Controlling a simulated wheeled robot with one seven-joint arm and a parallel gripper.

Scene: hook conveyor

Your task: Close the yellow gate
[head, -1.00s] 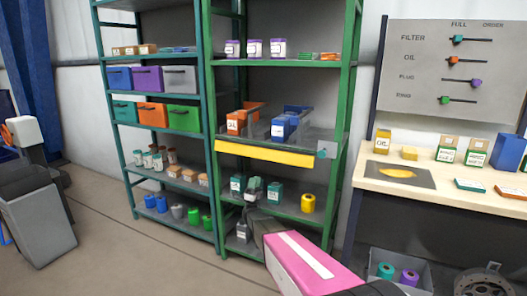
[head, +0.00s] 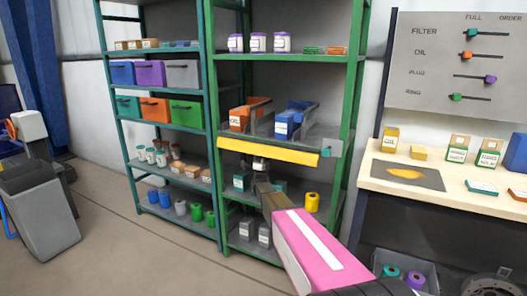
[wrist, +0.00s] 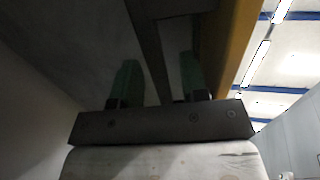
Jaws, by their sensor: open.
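The yellow gate (head: 268,152) is a long flat bar across the front of the green rack's middle shelf, sloping slightly down to the right in the head view. In the wrist view, a yellow-orange strip (wrist: 238,42) runs up the right side, beside the fingers.
An orange bin (head: 240,118) and a blue bin (head: 288,122) stand on the shelf behind the gate.

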